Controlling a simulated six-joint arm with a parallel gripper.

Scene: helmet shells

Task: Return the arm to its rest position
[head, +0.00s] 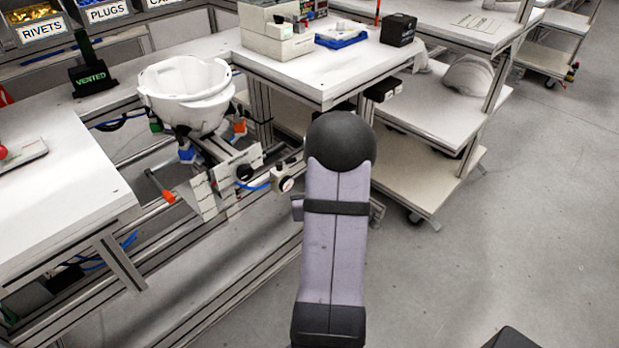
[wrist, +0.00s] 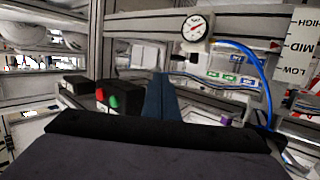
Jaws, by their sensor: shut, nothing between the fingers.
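My arm stands in the lower middle of the head view, with a grey-lilac link and a round black joint at its top. My gripper is not clearly visible there. In the wrist view, the dark blue fingers of my gripper (wrist: 160,97) are together and hold nothing. They point toward a bench frame with a round gauge (wrist: 194,27) and a blue hose. A white helmet shell (head: 188,90) sits open side up in a fixture (head: 222,172) at the left of the head view, apart from my arm.
A left bench (head: 60,205) and a back bench (head: 320,75) flank the fixture. The back bench carries a blue tray (head: 341,38) and a black box (head: 398,29). The floor at right is open.

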